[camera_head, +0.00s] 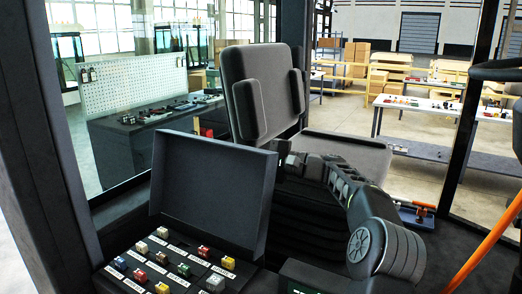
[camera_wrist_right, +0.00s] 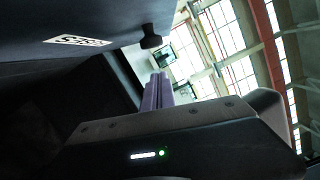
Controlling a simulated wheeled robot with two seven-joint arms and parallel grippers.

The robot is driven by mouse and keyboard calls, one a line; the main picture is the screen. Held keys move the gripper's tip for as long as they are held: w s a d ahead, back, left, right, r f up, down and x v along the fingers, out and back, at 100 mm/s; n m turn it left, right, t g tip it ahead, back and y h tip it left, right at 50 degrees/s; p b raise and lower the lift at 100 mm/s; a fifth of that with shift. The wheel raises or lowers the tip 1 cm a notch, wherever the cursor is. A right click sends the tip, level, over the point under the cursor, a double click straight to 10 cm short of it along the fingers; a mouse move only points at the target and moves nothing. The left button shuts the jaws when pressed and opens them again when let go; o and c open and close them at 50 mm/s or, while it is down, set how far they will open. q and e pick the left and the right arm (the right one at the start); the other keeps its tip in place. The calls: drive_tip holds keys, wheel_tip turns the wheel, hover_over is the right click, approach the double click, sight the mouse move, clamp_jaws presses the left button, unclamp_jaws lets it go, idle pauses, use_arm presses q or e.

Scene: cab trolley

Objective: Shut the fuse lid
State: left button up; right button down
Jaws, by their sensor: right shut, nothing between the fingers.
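The fuse lid (camera_head: 212,193) is a dark flat panel standing open, tilted back, behind the fuse box (camera_head: 130,270). The box holds several coloured fuses with white labels. My right arm comes in from the right, and my right gripper (camera_head: 284,155) is beside the lid's upper right corner, shut and empty. I cannot tell whether it touches the lid. In the right wrist view the closed fingers (camera_wrist_right: 157,92) point past a dark panel with a white label (camera_wrist_right: 77,41), which looks like the lid's back. My left gripper is not in view.
A black seat (camera_head: 265,95) stands right behind the lid and my right gripper. An orange rail (camera_head: 490,245) rises at the right. Dark cab pillars frame both sides. A workbench with a pegboard (camera_head: 130,86) stands outside the glass. A dark knob (camera_wrist_right: 150,38) shows in the right wrist view.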

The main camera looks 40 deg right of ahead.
sight(237, 155)
drive_tip(key=a, duration=0.2)
drive_tip(key=s+a+r, duration=0.1)
drive_tip(key=shift+p, duration=0.35)
